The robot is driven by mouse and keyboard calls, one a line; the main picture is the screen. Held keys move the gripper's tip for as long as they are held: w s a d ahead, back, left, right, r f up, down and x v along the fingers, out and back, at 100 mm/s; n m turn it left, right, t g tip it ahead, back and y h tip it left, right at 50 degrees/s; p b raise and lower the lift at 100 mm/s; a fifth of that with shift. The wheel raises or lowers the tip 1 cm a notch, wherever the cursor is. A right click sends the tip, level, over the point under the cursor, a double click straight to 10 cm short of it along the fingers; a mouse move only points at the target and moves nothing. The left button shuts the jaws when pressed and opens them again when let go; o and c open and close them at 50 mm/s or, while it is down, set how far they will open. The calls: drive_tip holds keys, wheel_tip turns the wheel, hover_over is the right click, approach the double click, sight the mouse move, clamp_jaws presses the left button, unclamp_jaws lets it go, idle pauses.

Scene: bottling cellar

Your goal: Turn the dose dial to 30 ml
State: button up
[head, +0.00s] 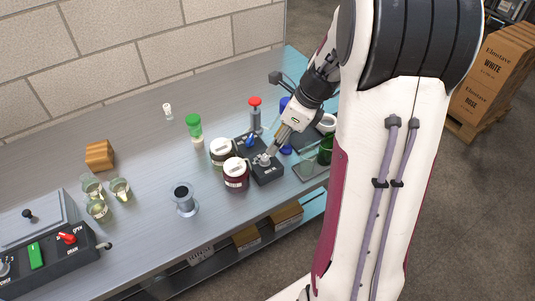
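A dark control box (267,175) stands near the front edge of the bench, right of the middle. A small grey dial (263,158) sits on its top and is likely the dose dial; its markings are too small to read. My gripper (270,152) reaches down from the upper right with its fingertips at or just above this dial. Whether the fingers touch it, and how far apart they are, I cannot tell. A blue knob (249,141) sits just behind, on the same dark unit or one beside it.
Two lidded jars (236,178) (222,153) stand close left of the box. A red-topped post (254,112) stands behind. A green glass (325,152) is to the right. A metal spool (184,199), several glasses (120,189) and a switch panel (50,262) are left.

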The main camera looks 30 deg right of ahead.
sight(265, 158)
drive_tip(key=shift+f, duration=0.1)
idle(0.3)
drive_tip(key=shift+x, duration=3.8)
clamp_jaws()
